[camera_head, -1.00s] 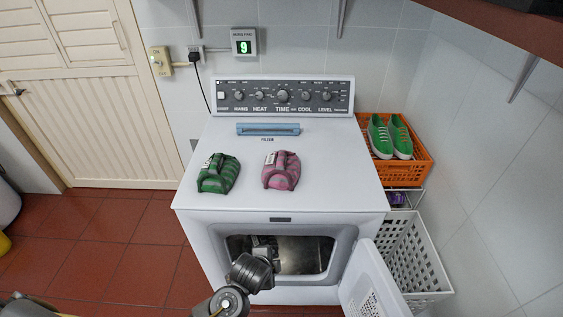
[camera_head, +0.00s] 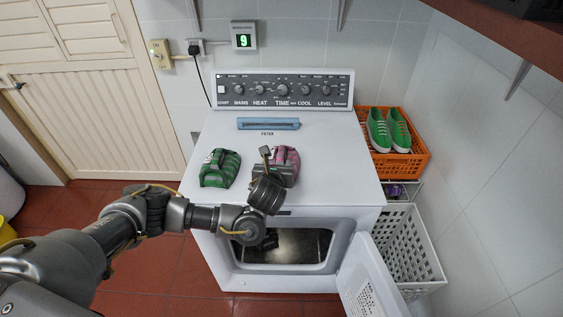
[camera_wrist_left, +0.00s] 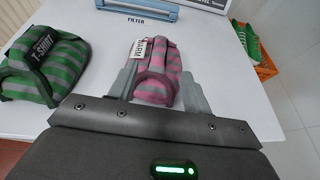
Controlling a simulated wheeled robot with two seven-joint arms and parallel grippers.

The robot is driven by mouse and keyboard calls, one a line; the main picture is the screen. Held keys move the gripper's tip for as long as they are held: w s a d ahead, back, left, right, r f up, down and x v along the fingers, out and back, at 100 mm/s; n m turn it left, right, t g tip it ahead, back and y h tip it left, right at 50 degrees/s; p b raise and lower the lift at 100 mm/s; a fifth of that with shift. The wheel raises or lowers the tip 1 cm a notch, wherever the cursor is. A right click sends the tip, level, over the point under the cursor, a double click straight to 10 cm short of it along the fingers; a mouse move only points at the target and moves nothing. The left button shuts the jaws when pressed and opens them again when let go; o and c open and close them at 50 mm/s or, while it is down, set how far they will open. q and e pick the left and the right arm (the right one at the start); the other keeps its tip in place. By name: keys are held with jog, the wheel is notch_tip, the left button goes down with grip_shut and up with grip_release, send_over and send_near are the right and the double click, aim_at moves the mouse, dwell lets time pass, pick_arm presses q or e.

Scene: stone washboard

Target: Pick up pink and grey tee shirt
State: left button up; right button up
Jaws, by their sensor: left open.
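The pink and grey tee shirt (camera_head: 291,157) lies folded on top of the white dryer, partly hidden behind my left gripper in the head view. In the left wrist view the shirt (camera_wrist_left: 157,72) shows a white tag and sits between the two fingers. My left gripper (camera_head: 277,158) is open, its fingers (camera_wrist_left: 158,85) on either side of the shirt; I cannot tell whether they touch it. My right gripper is not in view.
A folded green and grey tee shirt (camera_head: 220,168) lies just left. The dryer top (camera_head: 338,160) is clear to the right. A blue filter handle (camera_head: 268,124) is behind. The dryer door (camera_head: 372,280) hangs open below. An orange crate (camera_head: 414,165) with green shoes stands right.

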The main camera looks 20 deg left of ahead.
aim_at(281, 152)
pick_arm(q)
jog(key=shift+b+x, duration=0.6)
jog(key=shift+x, duration=2.15)
jog(key=shift+w+f+p, duration=0.2)
jog(key=shift+w+p, duration=0.15)
jog(key=shift+w, duration=0.15)
jog(key=p+x, duration=0.1)
jog(key=x, duration=0.2)
jog(key=shift+w+f, duration=0.1)
jog(key=shift+f, duration=0.05)
jog(key=shift+w+a+f, duration=0.1)
jog(key=shift+w+f, duration=0.15)
jog(key=shift+w, duration=0.1)
grip_shut()
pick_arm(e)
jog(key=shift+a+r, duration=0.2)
pick_arm(q)
jog(key=shift+r, duration=0.1)
